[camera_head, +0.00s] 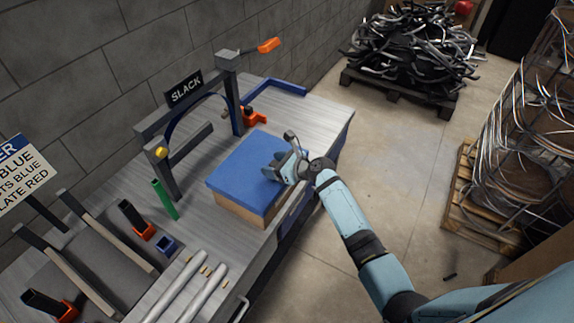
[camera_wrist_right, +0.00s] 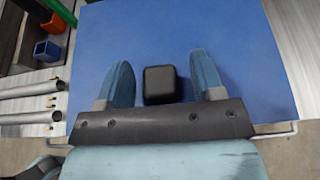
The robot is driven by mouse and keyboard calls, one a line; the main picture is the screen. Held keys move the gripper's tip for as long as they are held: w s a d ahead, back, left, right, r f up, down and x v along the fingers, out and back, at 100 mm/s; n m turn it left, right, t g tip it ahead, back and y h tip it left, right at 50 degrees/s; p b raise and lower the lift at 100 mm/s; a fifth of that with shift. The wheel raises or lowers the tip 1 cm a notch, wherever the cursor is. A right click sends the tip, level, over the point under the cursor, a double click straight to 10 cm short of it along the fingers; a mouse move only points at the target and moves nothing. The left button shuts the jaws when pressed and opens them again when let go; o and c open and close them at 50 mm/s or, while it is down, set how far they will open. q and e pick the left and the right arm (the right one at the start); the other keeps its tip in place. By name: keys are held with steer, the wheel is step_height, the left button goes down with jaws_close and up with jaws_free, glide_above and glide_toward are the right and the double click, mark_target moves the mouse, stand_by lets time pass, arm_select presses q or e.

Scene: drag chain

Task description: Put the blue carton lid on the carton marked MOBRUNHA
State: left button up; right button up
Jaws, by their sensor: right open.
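The blue carton lid (camera_head: 252,160) lies on top of a brown carton (camera_head: 238,212) on the workbench and looks level. Only a low strip of the carton's side shows below it, and I cannot read any marking there. My right gripper (camera_head: 273,168) is at the lid's right part, with open fingers low over its top; I cannot tell whether they touch it. In the right wrist view the blue lid (camera_wrist_right: 165,30) fills most of the picture, and a black block (camera_wrist_right: 161,84) shows between the open fingers. My left gripper is not in view.
A metal frame with a SLACK sign (camera_head: 184,89) stands behind the carton.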

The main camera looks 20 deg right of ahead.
steer(key=v, duration=1.3)
steer(key=shift+s+b, duration=0.15)
steer(key=shift+b, duration=0.3)
steer(key=shift+d, duration=0.15)
steer(key=s+a+f+n+h, duration=0.2)
steer(key=s+f+n+h, duration=0.2)
steer(key=s+f+n, duration=0.9)
steer(key=s+a+r+n+h, duration=0.1)
steer(key=s+a+n, duration=0.4)
steer(key=s+n, duration=0.6)
steer(key=n, duration=0.7)
steer(key=shift+s+r, duration=0.3)
steer(key=shift+s, duration=0.05)
